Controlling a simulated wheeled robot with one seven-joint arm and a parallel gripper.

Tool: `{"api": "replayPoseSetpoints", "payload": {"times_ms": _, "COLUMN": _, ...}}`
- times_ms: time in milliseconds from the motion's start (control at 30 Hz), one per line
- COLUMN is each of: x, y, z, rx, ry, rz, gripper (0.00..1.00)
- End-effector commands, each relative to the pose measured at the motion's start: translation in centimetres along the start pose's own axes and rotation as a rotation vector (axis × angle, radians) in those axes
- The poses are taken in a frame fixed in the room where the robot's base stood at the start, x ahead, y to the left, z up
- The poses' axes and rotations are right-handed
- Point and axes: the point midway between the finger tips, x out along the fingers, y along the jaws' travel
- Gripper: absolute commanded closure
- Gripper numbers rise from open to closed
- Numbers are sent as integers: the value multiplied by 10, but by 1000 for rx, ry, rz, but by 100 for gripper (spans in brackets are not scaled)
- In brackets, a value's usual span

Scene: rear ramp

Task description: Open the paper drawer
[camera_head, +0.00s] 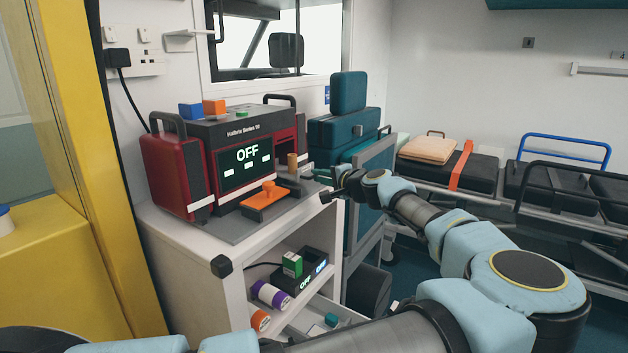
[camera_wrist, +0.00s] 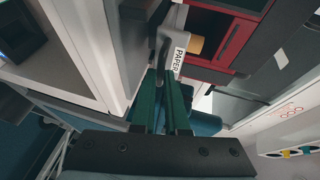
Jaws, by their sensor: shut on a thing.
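The paper drawer (camera_wrist: 179,57) shows in the wrist view as a narrow white front marked PAPER, on the side of the red and black machine (camera_head: 240,155). My gripper (camera_wrist: 167,72) has its green fingers close together at the dark handle beside the label, shut on it. In the head view my gripper (camera_head: 309,171) reaches in from the right to the machine's right end, and the drawer front is hard to make out there. The fingers hide part of the handle. I cannot tell how far the drawer stands out.
The machine's screen reads OFF. An orange piece (camera_head: 265,195) lies in front of it. The machine stands on a white cabinet (camera_head: 190,250) with a lower shelf holding rolls and a small box. Teal cases (camera_head: 345,128) stand behind my gripper. A stretcher (camera_head: 470,170) is at the right.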

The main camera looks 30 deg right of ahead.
Motion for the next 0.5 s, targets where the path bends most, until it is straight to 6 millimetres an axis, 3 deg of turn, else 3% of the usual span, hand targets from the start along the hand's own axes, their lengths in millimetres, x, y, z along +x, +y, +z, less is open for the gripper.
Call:
{"api": "replayPoseSetpoints", "payload": {"times_ms": 233, "x": -26, "y": 9, "z": -11, "rx": 1, "ry": 2, "rz": 1, "gripper": 100}}
{"api": "replayPoseSetpoints", "payload": {"times_ms": 500, "x": -32, "y": 9, "z": -13, "rx": 0, "ry": -1, "rz": 1, "gripper": 100}}
